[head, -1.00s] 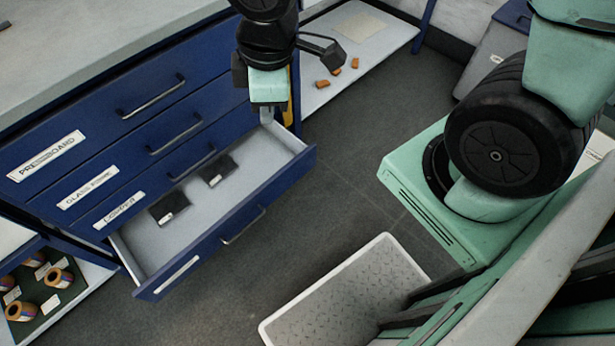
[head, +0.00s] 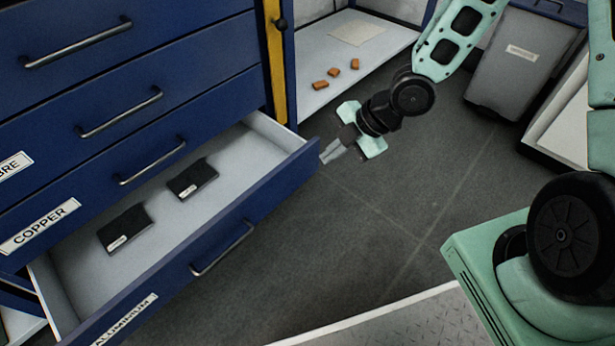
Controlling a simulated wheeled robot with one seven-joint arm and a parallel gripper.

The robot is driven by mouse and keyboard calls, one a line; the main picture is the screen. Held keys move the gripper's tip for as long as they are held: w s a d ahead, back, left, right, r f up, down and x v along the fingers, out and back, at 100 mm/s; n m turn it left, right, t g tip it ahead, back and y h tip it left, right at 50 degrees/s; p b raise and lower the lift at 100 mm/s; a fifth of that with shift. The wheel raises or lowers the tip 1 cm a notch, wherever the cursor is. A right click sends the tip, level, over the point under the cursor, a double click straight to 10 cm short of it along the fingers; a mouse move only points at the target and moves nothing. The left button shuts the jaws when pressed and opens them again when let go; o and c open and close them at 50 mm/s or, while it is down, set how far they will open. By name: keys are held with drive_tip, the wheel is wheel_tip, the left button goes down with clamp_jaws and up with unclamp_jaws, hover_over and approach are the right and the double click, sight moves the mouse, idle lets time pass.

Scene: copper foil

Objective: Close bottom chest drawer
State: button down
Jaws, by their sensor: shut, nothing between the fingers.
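The bottom drawer (head: 225,240) of the blue chest (head: 190,85) stands pulled well out, with its grey inside showing. Its front carries a metal bar handle (head: 222,250) and an "ALUMINIUM" label. Two dark flat blocks, a nearer one (head: 125,229) and a farther one (head: 192,179), lie in it. The drawers above are shut. My gripper (head: 326,156) is shut and empty. Its fingertips point left, close to the far right corner of the open drawer's front; I cannot tell whether they touch it.
A low shelf (head: 330,50) right of the chest holds small orange-brown pieces (head: 333,72). A grey bin (head: 515,70) stands at the back right. A pale textured platform (head: 400,322) lies at the front. Dark floor in front of the drawer is clear.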

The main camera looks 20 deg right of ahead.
drive_tip(key=f, duration=0.1)
drive_tip(key=b, duration=0.8)
approach(280, 177)
drive_tip(key=shift+x, duration=2.3)
